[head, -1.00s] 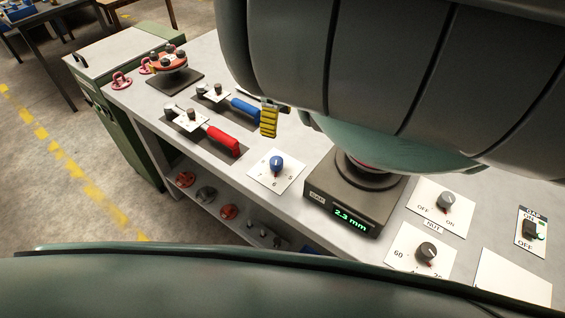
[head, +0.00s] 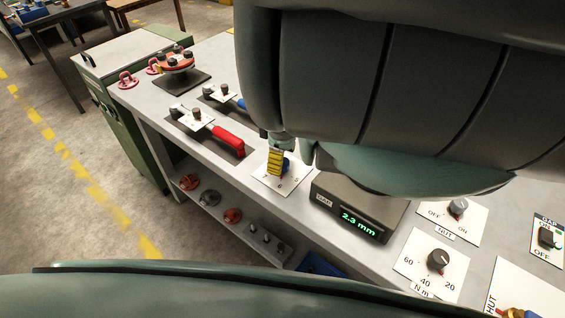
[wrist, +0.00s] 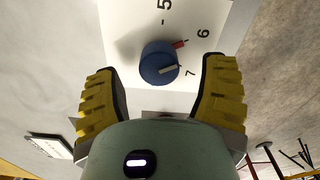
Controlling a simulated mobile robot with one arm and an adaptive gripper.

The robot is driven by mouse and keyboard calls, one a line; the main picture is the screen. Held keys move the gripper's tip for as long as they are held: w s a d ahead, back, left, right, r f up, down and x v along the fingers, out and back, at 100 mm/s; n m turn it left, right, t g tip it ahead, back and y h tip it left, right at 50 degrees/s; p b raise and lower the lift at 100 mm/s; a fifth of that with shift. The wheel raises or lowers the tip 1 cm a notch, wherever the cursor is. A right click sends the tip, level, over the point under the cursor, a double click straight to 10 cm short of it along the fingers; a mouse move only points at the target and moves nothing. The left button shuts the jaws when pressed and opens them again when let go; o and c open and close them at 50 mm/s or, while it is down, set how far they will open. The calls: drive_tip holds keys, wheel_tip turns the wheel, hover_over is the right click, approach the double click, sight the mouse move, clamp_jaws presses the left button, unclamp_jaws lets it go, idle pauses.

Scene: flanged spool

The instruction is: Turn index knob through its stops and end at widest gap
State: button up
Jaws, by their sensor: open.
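The blue index knob (wrist: 158,65) sits on a white dial plate (wrist: 125,22) in the wrist view, with 5, 6 and 7 visible. The gap display (head: 362,225) reads 2.3 mm.
My arm covers the upper right of the head view and hides what the gap unit carries. A red-handled lever (head: 228,140) lies left of the dial. A NUT switch (head: 457,207), an N m knob (head: 437,260) and a GAP switch (head: 549,238) stand to the right.

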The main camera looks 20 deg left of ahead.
drive_tip(key=shift+f, duration=0.9)
drive_tip(key=shift+c, duration=0.4)
drive_tip(key=c, duration=1.1)
drive_tip(key=m, duration=1.1)
drive_tip(key=shift+m, duration=0.4)
